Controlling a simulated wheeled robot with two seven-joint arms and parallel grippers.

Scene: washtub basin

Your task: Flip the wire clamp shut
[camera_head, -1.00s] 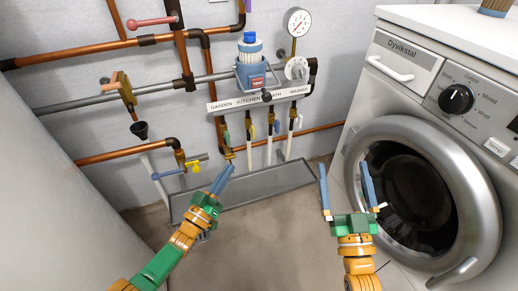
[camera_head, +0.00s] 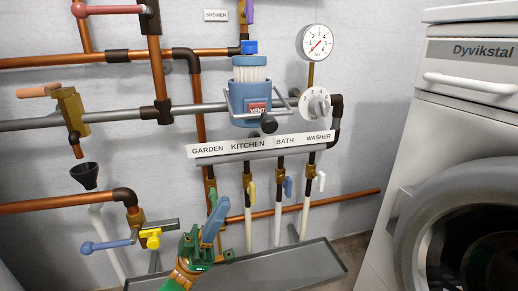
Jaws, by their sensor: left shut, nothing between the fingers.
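A grey wire clamp (camera_head: 278,101) runs around a blue filter housing (camera_head: 238,96) on the grey pipe. A dark ball knob (camera_head: 268,123) hangs low at the clamp's front, just above the label strip. The housing holds a white ribbed cartridge (camera_head: 250,74) with a blue cap (camera_head: 249,47) and carries a red VENT label (camera_head: 258,107). My left gripper (camera_head: 219,205) is shut and empty, with its blue fingers pointing up. It appears below and left of the clamp, in front of the lower pipes, apart from the clamp. My right gripper is out of view.
A label strip (camera_head: 262,144) sits below the housing, with several coloured valves under it. A pressure gauge (camera_head: 314,43) and white dial (camera_head: 314,104) are to the right. A grey trough (camera_head: 290,267) lies below. The washing machine (camera_head: 466,100) stands at right.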

